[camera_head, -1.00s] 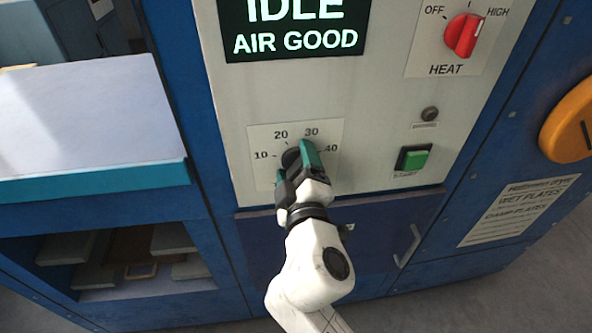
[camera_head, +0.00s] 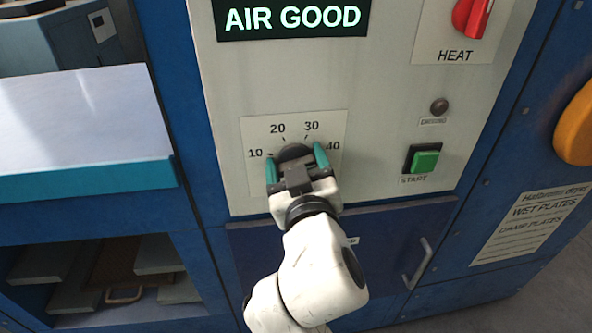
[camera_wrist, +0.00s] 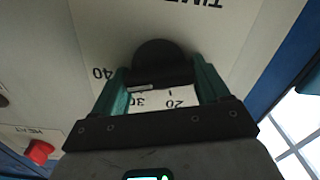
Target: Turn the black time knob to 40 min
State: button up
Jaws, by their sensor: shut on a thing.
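The black time knob (camera_head: 295,151) sits on a white dial plate (camera_head: 252,133) marked 10, 20, 30 and 40. My gripper (camera_head: 297,165) reaches it from below, with one teal finger on each side, shut on the knob. In the wrist view the dark round knob (camera_wrist: 157,55) stands between the two fingers (camera_wrist: 160,80), with the 20 and part of the 30 showing below it and the 40 left of the left finger.
Right of the dial are a green START button (camera_head: 426,161), a dark indicator lamp (camera_head: 439,106) and the red heat knob (camera_head: 470,17). The display (camera_head: 292,18) above reads AIR GOOD. A blue drawer with a handle (camera_head: 418,263) lies below. A white-topped shelf (camera_head: 80,125) is at left.

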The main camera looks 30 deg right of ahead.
dwell(0.5)
jog(key=o, duration=1)
jog(key=shift+c, duration=0.2)
jog(key=shift+s, duration=0.1)
jog(key=b+v, duration=0.1)
jog(key=v, duration=0.9)
jog(key=shift+s+a, duration=0.15)
jog(key=shift+s, duration=0.15)
